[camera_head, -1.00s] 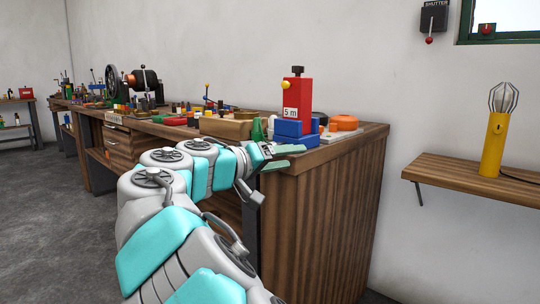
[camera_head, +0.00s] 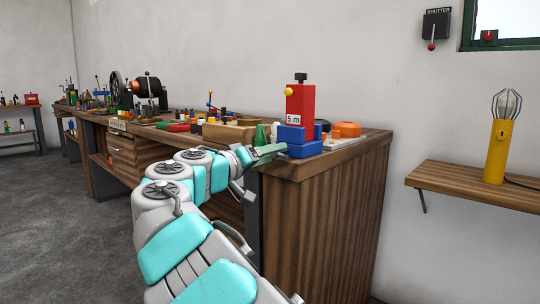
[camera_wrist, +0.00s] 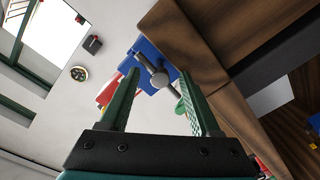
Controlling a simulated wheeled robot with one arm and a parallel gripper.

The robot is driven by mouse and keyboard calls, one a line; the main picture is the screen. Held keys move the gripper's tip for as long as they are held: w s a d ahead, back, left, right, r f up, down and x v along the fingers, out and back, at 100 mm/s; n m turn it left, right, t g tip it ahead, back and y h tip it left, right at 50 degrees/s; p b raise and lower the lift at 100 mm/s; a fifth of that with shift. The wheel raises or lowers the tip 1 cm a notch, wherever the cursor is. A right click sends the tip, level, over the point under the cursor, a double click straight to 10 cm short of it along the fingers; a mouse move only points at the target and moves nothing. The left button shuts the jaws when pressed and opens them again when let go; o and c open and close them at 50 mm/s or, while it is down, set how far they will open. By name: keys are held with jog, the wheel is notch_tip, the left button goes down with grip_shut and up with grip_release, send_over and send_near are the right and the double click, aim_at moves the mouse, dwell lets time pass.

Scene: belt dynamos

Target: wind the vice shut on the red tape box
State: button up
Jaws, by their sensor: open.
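The red tape box (camera_head: 300,104), marked "5 m" with a black top and a yellow knob, stands upright at the blue vice (camera_head: 304,150) on the bench's near right corner. My gripper (camera_head: 270,149) is open at the vice's near left side. In the wrist view, the grey screw handle (camera_wrist: 159,80) of the vice shows between the green fingers of my gripper (camera_wrist: 158,75), which are apart. I cannot tell whether they touch it. Blue vice body (camera_wrist: 150,52) lies behind the handle. The red box (camera_wrist: 106,90) shows partly beside the left finger.
The wooden bench (camera_head: 335,165) ends just right of the vice. A green cone (camera_head: 260,135), a wooden block (camera_head: 228,134) and orange round pieces (camera_head: 347,129) stand nearby. A shelf (camera_head: 470,188) with a yellow lamp (camera_head: 496,150) is at right. Floor at left is clear.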

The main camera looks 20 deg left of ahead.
grip_shut()
dwell(0.5)
